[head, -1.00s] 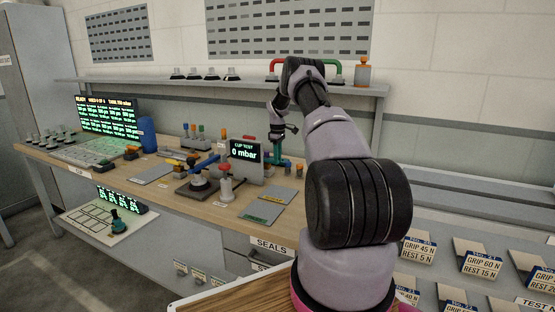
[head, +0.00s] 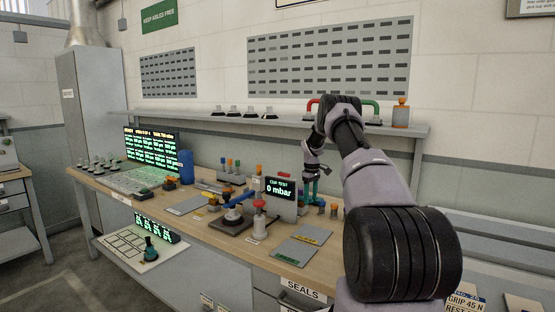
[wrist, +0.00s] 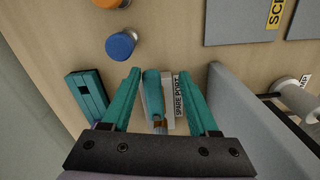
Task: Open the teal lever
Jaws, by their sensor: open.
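The teal lever (wrist: 152,88) shows in the wrist view, standing up from a pale block labelled "SPARE PORT" (wrist: 168,102), with a brown-orange part near its lower end. My gripper (wrist: 175,70) is open, its two teal fingers on either side of the lever and block. The lever is nearer the left finger; I cannot tell whether they touch. In the head view my gripper (head: 313,190) points down at the back of the bench, right of the "CUP TEST 0 mbar" display (head: 281,188). The lever cannot be told apart from the teal fingers there.
In the wrist view, a slotted teal block (wrist: 88,93) lies left of the fingers, a blue-topped knob (wrist: 121,44) stands beyond, and a grey panel (wrist: 245,115) rises close on the right. The shelf (head: 270,123) runs above the bench (head: 200,222) behind my arm.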

